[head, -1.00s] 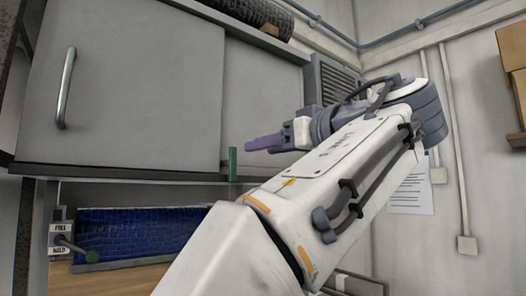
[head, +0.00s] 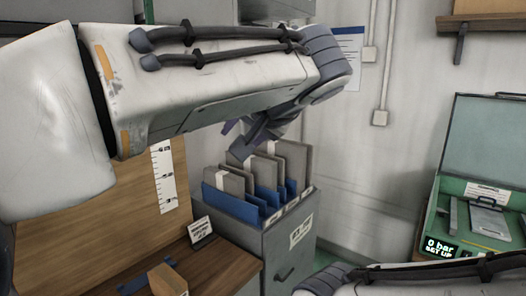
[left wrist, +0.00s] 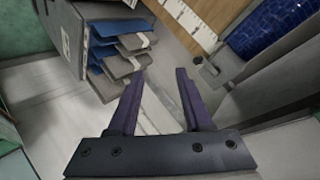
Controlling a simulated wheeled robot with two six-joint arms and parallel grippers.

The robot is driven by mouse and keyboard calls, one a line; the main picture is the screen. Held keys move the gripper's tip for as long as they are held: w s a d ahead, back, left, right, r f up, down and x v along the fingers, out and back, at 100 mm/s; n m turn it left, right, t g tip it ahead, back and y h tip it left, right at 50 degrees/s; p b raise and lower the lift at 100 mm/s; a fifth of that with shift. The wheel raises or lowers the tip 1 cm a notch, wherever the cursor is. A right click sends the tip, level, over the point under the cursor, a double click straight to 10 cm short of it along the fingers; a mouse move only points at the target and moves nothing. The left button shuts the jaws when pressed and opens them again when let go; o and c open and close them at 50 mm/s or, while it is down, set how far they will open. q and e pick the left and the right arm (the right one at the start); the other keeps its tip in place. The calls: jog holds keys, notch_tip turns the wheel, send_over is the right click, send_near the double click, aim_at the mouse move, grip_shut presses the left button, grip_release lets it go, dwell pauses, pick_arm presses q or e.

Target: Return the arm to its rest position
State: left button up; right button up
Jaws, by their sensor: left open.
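My left arm comes in from the left and spans the upper part of the head view. Its gripper (head: 250,140) hangs partly hidden under the forearm, in front of grey panels standing in a grey cabinet. In the left wrist view the two purple fingers (left wrist: 160,100) are spread apart with nothing between them. The panels (left wrist: 122,55) lie ahead of the fingers there, and I cannot tell the exact gap. Part of my right arm (head: 430,278) shows at the bottom right of the head view; its gripper is out of view.
Grey and blue panels (head: 295,160) stand in the open top of the cabinet (head: 290,248). A wooden bench (head: 222,268) with a small sign (head: 200,230) and a wooden block (head: 167,281) is at lower left. A green case (head: 485,150) stands open at right.

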pick_arm(q)
jog(key=s+f+m+g+h, duration=0.2)
jog(key=s+f+g, duration=0.3)
jog(key=s+f, duration=0.8)
jog(key=s+f+m+g+h, duration=0.2)
jog(key=s+f+g+h, duration=0.2)
jog(key=s+f, duration=0.9)
notch_tip(320, 180, down, 7)
jog(key=shift+a+r+m+g+h, duration=0.2)
jog(key=shift+m+g+h, duration=0.1)
jog(key=shift+g, duration=0.4)
